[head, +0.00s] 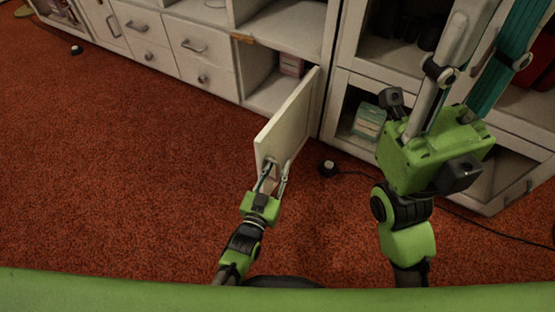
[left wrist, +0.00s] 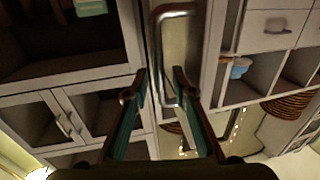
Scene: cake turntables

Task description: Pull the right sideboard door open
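The right sideboard door (head: 290,120) is a white panel. It stands swung well out from the sideboard (head: 212,75), hinged on its right side, and the compartment behind it shows. My left gripper (head: 272,174) is at the door's outer end, by the handle. In the left wrist view the metal handle (left wrist: 160,50) stands upright, with its bar between the two fingertips. The fingers are apart, with gaps beside the bar, and do not appear clamped on it. My right gripper (head: 495,25) is raised on the right, fingers apart and empty; its tips are near or past the top edge.
A small pink box (head: 291,65) sits inside the opened compartment. A glass-fronted cabinet (head: 345,85) stands right of the door, behind my right arm. A small black device (head: 327,168) with a cable lies on the red carpet (head: 130,180). The carpet left of the door is clear.

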